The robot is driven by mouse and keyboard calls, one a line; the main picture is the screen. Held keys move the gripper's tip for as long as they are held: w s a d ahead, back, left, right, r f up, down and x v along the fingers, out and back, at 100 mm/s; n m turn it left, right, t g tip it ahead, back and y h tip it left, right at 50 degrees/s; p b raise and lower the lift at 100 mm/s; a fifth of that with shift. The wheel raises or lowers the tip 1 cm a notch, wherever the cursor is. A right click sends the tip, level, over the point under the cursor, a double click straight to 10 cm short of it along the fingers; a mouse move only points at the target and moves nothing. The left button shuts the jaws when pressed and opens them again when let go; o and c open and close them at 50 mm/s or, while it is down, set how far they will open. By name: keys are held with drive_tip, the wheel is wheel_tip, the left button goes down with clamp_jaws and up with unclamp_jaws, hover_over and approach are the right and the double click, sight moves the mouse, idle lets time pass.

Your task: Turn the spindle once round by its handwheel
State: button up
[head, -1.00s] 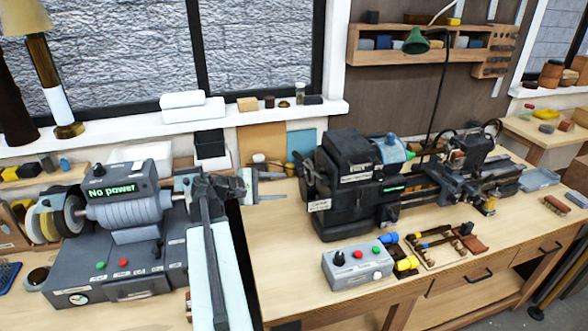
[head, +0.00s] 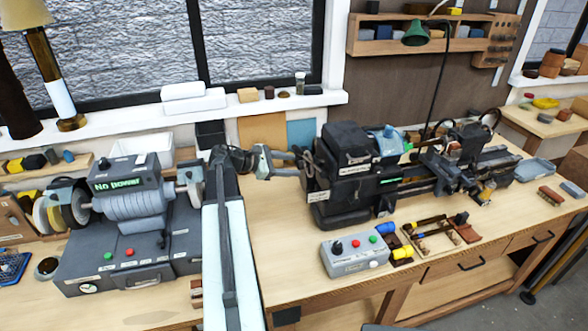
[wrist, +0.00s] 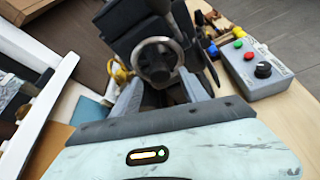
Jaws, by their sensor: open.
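The dark lathe (head: 345,170) stands on the wooden bench, its headstock facing my gripper. The spindle handwheel (wrist: 157,60), a silver ring around a dark hub, sits on the headstock's end. In the head view the handwheel (head: 307,167) is small and partly hidden by my fingers. My gripper (head: 290,160) is open, its fingers pointing right at the headstock's left end. In the wrist view my gripper (wrist: 160,87) has one finger on each side, with the wheel just beyond and between the tips. I cannot tell whether either finger touches it.
A grey control box (head: 354,254) with a knob and coloured buttons stands in front of the lathe, beside a tool tray (head: 436,240). At left is a grey machine (head: 128,235) whose display reads "No power". The window sill (head: 235,108) runs behind.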

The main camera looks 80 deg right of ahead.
drive_tip(key=shift+x, duration=0.9)
clamp_jaws()
